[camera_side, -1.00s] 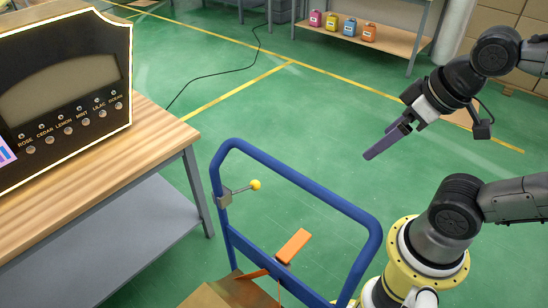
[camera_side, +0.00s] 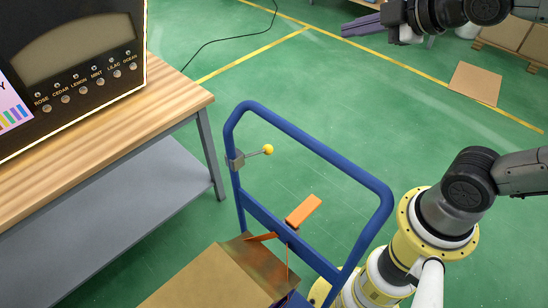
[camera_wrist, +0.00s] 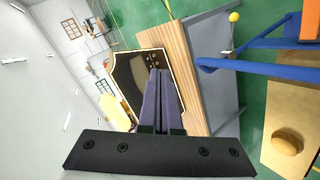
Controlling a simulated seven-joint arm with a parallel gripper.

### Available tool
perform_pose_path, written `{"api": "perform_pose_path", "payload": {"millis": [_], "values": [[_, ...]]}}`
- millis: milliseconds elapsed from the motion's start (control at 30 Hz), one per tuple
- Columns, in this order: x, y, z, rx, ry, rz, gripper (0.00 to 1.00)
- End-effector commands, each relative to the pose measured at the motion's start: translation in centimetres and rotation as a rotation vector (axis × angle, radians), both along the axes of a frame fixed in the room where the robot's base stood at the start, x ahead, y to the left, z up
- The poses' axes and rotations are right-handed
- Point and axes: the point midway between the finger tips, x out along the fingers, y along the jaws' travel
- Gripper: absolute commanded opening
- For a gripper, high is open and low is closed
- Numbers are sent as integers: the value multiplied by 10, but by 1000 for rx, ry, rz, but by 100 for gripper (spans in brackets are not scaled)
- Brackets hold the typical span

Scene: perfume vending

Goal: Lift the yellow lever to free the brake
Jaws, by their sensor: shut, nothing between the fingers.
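The yellow lever is a thin rod with a yellow ball knob (camera_side: 268,149). It sticks out roughly level to the right from a grey bracket (camera_side: 236,161) on the left upright of the blue cart handle (camera_side: 318,145). The knob also shows in the wrist view (camera_wrist: 234,16), at the top right. My gripper (camera_side: 346,29) is up and to the right of the lever in the side view, well apart from it. Its dark fingers are shut and empty, and in the wrist view (camera_wrist: 160,74) they point toward the vending machine.
The black vending machine (camera_side: 75,50) stands on a wooden bench (camera_side: 165,112) left of the cart. An orange piece (camera_side: 304,210) is on the cart's lower crossbar, above a cardboard box (camera_side: 205,282).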

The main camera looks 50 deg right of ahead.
Motion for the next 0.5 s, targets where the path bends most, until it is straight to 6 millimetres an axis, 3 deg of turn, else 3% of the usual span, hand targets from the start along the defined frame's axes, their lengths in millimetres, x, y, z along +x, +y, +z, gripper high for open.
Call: {"api": "perform_pose_path", "payload": {"millis": [267,367,500], "values": [[94,-1,-5,-548,-122,322,0],[127,0,-22,-740,-156,439,0],[167,3,-62,-990,-204,608,0]]}}
